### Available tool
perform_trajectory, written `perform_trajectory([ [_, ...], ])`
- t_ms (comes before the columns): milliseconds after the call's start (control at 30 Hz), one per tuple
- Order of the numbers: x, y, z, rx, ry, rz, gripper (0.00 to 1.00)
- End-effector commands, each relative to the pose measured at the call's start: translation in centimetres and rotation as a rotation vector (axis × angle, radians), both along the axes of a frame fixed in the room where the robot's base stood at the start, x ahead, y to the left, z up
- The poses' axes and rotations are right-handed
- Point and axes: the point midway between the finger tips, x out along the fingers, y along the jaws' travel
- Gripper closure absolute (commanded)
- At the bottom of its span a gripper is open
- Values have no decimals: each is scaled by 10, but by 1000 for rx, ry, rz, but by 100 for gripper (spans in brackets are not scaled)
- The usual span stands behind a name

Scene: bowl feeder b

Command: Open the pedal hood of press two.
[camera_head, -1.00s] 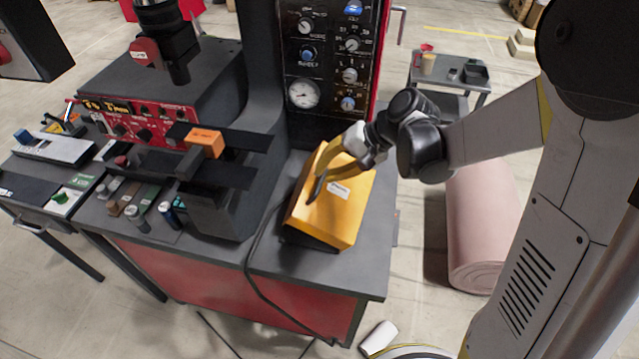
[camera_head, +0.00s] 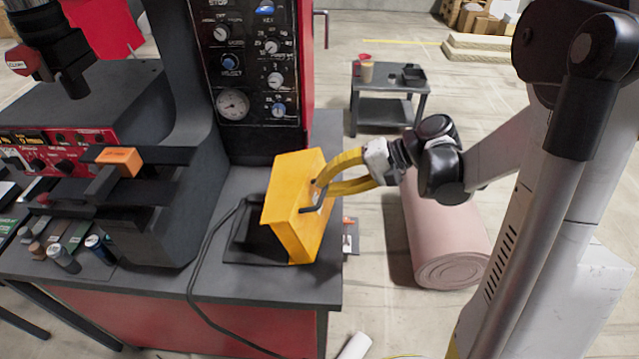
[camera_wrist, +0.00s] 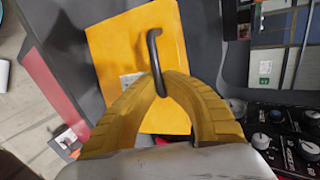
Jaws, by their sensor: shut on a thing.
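The yellow pedal hood (camera_head: 286,207) stands tilted up on the right part of the dark bench top, its open underside turned to the left. A dark base plate (camera_head: 247,246) shows beneath and left of it. The hood's black handle (camera_wrist: 152,62) is a bent bar on its face. My gripper (camera_head: 318,196), with yellow fingers, reaches in from the right and is shut on the handle. In the wrist view the fingers (camera_wrist: 163,86) close around the lower end of the handle, in front of the yellow hood (camera_wrist: 110,45).
The press column with its control panel (camera_head: 250,65) and gauge stands behind the hood. A black cable (camera_head: 205,265) runs along the bench to its left. An orange block (camera_head: 120,160) sits on the press at left. A pink roll (camera_head: 440,235) lies on the floor at right, before a small cart (camera_head: 388,85).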

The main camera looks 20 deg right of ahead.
Motion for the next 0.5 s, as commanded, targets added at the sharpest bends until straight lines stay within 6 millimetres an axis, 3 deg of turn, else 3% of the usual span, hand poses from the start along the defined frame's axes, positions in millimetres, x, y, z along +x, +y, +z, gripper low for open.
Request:
perform_trajectory([
  [500,-2,-4,-5,7,15,-4,100],
])
